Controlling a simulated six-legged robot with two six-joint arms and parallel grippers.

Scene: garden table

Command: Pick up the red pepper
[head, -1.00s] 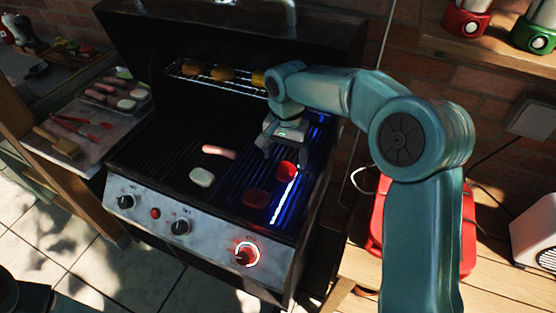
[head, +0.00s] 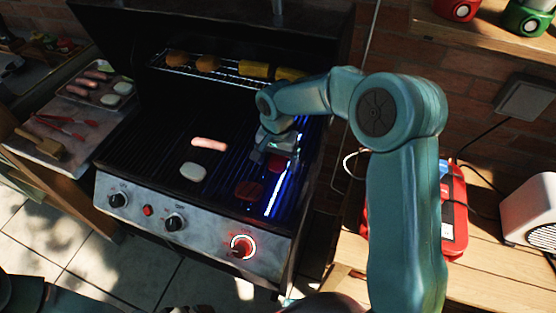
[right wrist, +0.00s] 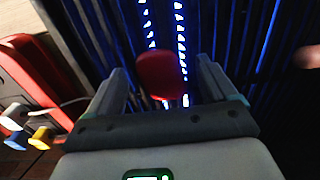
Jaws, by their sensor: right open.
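The red pepper (head: 277,165) is a small red piece lying on the right part of the grill grate (head: 165,140), over the blue-lit strip. My right gripper (head: 272,157) is over it and hides part of it in the head view. In the right wrist view the pepper (right wrist: 160,73) sits between the two open fingers of my right gripper (right wrist: 160,88), with a gap on each side. How far the fingertips are above the grate is hard to tell. My left gripper is not in view.
A dark reddish patty (head: 249,190), a pink sausage (head: 209,144) and a white piece (head: 193,172) lie nearby on the grate. An upper rack (head: 225,72) holds corn and brown pieces. A red case (head: 454,215) stands on the wooden side table right of the grill.

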